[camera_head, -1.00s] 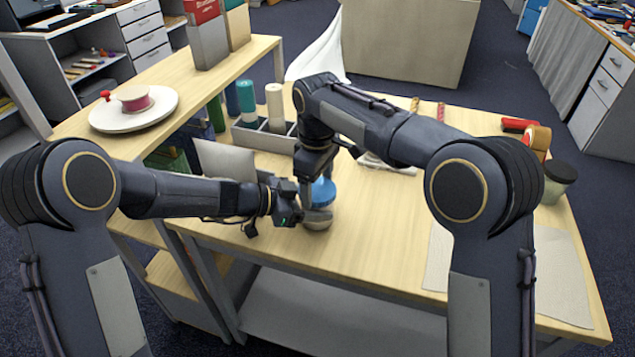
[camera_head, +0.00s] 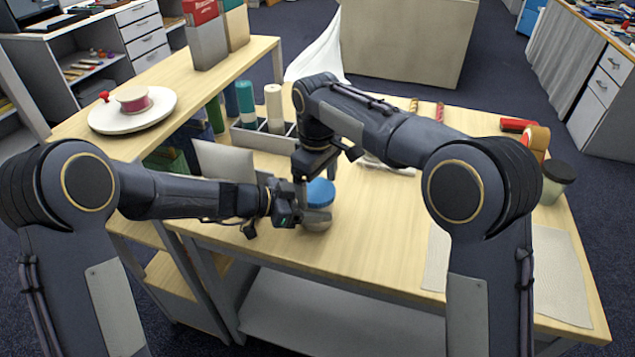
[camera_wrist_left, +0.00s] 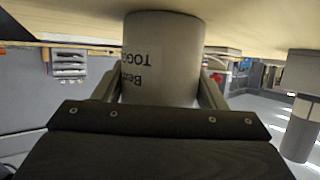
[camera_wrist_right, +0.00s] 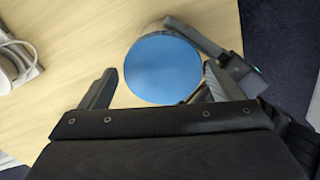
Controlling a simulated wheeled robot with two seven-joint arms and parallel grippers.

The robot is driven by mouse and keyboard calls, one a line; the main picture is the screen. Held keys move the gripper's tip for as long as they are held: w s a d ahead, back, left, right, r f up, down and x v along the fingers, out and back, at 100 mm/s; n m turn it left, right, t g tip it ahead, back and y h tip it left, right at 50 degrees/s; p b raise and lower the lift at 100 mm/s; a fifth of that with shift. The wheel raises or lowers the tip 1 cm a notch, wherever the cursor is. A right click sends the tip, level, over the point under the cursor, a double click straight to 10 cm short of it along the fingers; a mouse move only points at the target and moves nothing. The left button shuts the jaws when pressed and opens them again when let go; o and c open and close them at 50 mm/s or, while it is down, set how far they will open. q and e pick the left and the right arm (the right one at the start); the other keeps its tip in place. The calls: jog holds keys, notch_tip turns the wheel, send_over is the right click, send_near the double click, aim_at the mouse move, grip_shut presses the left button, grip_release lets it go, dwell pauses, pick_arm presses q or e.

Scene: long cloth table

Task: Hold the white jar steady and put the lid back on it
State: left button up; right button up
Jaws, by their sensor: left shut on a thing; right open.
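The white jar (camera_head: 317,226) stands upright near the front edge of the table. Its printed side (camera_wrist_left: 160,60) shows upside down in the left wrist view. My left gripper (camera_wrist_left: 160,85) is shut on the jar, one finger on each side. The blue lid (camera_head: 321,191) sits on top of the jar and looks about level; whether it is fully seated I cannot tell. In the right wrist view the round lid (camera_wrist_right: 163,68) hides most of the jar. My right gripper (camera_wrist_right: 155,82) is open above the lid, its fingers apart on either side.
A grey divided tray (camera_head: 258,138) with upright cylinders stands behind the jar. A grey panel (camera_head: 222,161) is to its left. A raised shelf at left holds a white disc (camera_head: 112,121). A dark-lidded jar (camera_head: 558,180) and pale mat (camera_head: 562,275) are at right. The table's middle right is clear.

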jog(key=r, duration=0.4)
jog(key=shift+s+a, duration=0.2)
jog(key=shift+a, duration=0.1)
jog(key=shift+d+r, duration=0.1)
jog(key=shift+r, duration=0.2)
jog(key=shift+w, duration=0.1)
jog(key=n, duration=0.2)
jog(key=r+n, duration=0.1)
jog(key=n, duration=0.1)
jog(key=shift+r, duration=0.3)
jog(key=r+n, duration=0.1)
jog(key=n, duration=0.3)
jog(key=shift+d+r, duration=0.1)
jog(key=shift+r, duration=0.25)
jog(key=shift+f, duration=4)
